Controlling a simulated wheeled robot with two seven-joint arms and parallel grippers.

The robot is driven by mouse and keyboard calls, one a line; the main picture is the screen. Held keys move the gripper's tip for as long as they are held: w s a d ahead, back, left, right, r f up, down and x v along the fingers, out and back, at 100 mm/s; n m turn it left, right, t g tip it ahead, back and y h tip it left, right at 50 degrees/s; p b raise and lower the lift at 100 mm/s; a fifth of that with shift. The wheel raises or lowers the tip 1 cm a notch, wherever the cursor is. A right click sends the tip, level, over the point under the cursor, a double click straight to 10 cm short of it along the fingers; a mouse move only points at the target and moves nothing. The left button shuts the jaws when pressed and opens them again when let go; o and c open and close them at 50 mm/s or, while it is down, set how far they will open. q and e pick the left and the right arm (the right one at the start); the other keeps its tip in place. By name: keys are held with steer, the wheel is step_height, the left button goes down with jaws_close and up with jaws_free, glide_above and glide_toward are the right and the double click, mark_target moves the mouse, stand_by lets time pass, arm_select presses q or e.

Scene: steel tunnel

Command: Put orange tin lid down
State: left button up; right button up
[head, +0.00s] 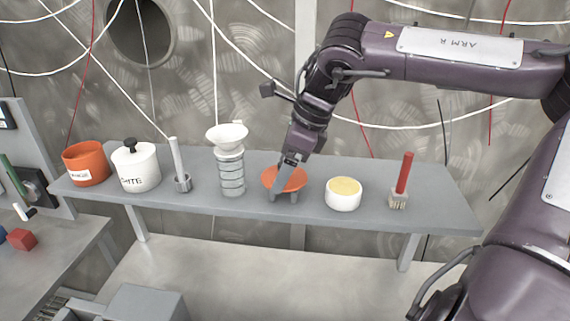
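The orange tin lid (296,181) is a shallow orange disc near the middle of the grey shelf. Short grey legs show under it, like a small stand; whether it rests on them I cannot tell. My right gripper (281,180) comes down from above, with a grey finger across the front of the lid. The finger hides part of the lid, and I cannot tell whether the gripper is shut on it. The orange tin (87,165) stands at the shelf's left end with its top open and a white label on its front. My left gripper is not in view.
Cables hang behind. A red block (22,239) lies lower left.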

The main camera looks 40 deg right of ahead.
steer(key=shift+f, duration=0.5)
steer(key=o, duration=0.9)
steer(key=shift+c, duration=0.2)
steer(key=shift+r, duration=0.15)
steer(key=shift+r, duration=0.4)
steer(key=v, duration=1.2)
steer(key=shift+b, duration=0.45)
